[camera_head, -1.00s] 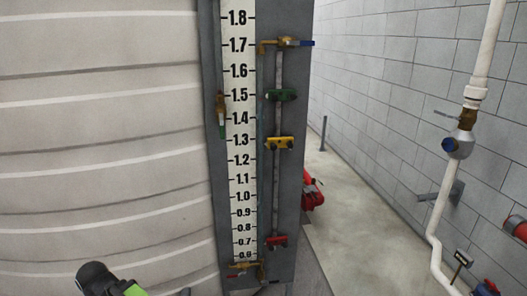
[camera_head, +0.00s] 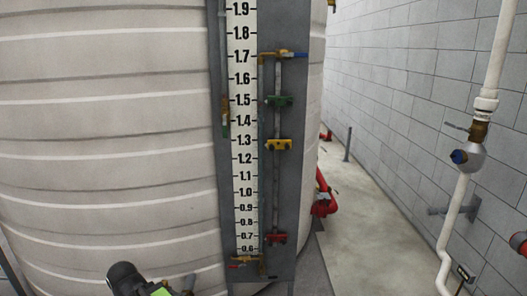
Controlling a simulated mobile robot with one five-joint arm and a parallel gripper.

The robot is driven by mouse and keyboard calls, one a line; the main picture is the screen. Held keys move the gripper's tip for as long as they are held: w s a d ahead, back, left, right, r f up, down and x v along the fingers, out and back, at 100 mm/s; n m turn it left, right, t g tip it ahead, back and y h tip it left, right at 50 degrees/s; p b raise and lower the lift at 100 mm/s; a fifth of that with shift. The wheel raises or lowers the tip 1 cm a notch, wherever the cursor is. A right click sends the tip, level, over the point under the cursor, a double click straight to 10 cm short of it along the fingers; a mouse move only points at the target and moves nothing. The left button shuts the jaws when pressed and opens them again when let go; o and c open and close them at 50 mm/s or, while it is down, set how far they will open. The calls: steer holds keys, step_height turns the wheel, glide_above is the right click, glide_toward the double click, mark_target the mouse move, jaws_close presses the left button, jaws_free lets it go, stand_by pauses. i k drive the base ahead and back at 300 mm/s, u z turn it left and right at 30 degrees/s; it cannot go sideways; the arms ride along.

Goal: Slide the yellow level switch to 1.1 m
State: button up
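The yellow level switch (camera_head: 278,145) sits on a thin vertical rod (camera_head: 277,190) to the right of the level scale (camera_head: 244,165). It lies beside the 1.3 mark, slightly below it. A green switch (camera_head: 279,101) is above it on the rod, near 1.5. A red switch (camera_head: 277,238) is below it, near 0.7. The 1.1 mark is lower on the scale, with bare rod beside it. A dark rounded part with a green patch, likely my arm, shows at the bottom left, well apart from the yellow switch.
The scale and rod are on a grey panel (camera_head: 296,200) against a large ribbed white tank (camera_head: 110,150). A brass valve with a blue handle (camera_head: 285,54) tops the rod. Red piping (camera_head: 324,200) is behind the panel. Floor (camera_head: 370,230) is clear before the block wall.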

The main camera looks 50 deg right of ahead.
mark_target(280, 146)
steer(key=u, duration=0.15)
steer(key=i, duration=1)
steer(key=u, duration=0.05)
